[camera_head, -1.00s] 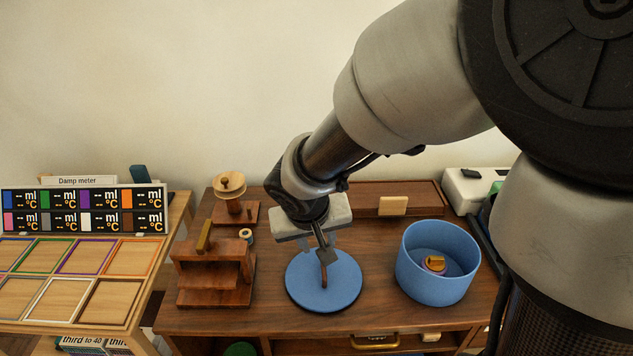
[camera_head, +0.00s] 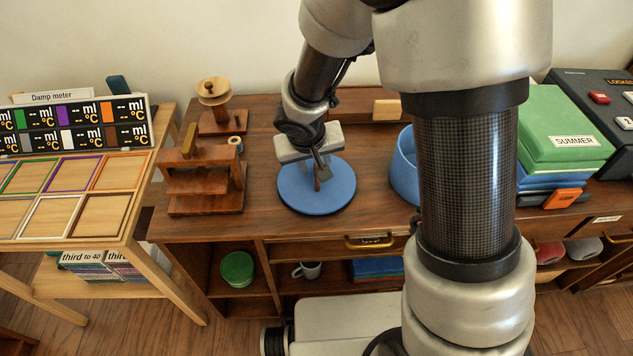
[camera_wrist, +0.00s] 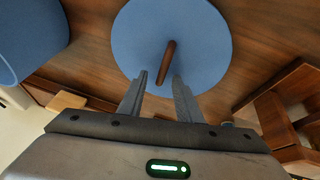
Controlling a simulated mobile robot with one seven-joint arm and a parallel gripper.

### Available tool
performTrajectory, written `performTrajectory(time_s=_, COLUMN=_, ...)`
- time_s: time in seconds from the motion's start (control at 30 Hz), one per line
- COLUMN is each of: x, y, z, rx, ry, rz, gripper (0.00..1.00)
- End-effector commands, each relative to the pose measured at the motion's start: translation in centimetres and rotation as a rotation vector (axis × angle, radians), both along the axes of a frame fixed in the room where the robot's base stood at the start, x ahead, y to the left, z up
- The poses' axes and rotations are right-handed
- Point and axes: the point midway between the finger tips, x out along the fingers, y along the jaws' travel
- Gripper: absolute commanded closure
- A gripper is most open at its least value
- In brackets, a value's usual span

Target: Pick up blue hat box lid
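The blue hat box lid (camera_head: 335,195) is a flat blue disc with a brown bar handle, lying on the wooden desk. It also shows in the wrist view (camera_wrist: 205,50), with its handle (camera_wrist: 168,60) near the middle. My gripper (camera_head: 318,172) is above the lid, pointing down at the handle. In the wrist view my gripper (camera_wrist: 161,78) has its two fingers apart, with the near end of the handle between the fingertips and a gap beside it. The blue hat box (camera_head: 403,165) stands to the right, partly hidden by my arm.
A wooden stepped stand (camera_head: 205,185) is close on the left, with a spool stand (camera_head: 220,110) behind it. A long wooden box (camera_head: 360,105) lies at the back. Green and blue boxes (camera_head: 560,130) are at the right. The damp meter table (camera_head: 100,200) is at far left.

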Motion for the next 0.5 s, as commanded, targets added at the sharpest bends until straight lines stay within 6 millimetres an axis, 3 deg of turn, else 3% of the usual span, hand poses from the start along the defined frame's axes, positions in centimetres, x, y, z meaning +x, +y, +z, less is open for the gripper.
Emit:
performTrajectory(time_s=0.17, x=0.05, y=-0.01, z=0.04, rx=0.000, ry=-0.001, rz=0.000, gripper=0.68)
performTrajectory(time_s=0.37, x=0.03, y=-0.02, z=0.06, rx=0.000, ry=-0.001, rz=0.000, gripper=0.99)
performTrajectory(time_s=0.5, x=0.03, y=-0.02, z=0.06, rx=0.000, ry=-0.001, rz=0.000, gripper=1.00)
